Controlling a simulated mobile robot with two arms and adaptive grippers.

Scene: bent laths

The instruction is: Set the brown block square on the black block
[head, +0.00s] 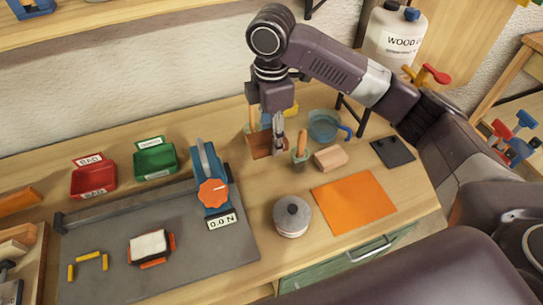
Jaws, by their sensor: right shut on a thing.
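My right gripper (266,135) is above the back middle of the bench, pointing down. It is shut on a reddish-brown block (261,146), which is partly hidden by the fingers. I cannot tell whether this block touches the bench top. A flat black block (393,152) lies on the bench at the right, well apart from the gripper, with nothing on it. A lighter tan block (330,158) lies between them. My left gripper is not in view.
A green pot with a wooden handle (300,150) and a blue-handled cup (324,126) stand close to the gripper. An orange sheet (353,202) and a round lidded tin (292,216) lie in front. A blue device with an orange knob (213,192) stands left.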

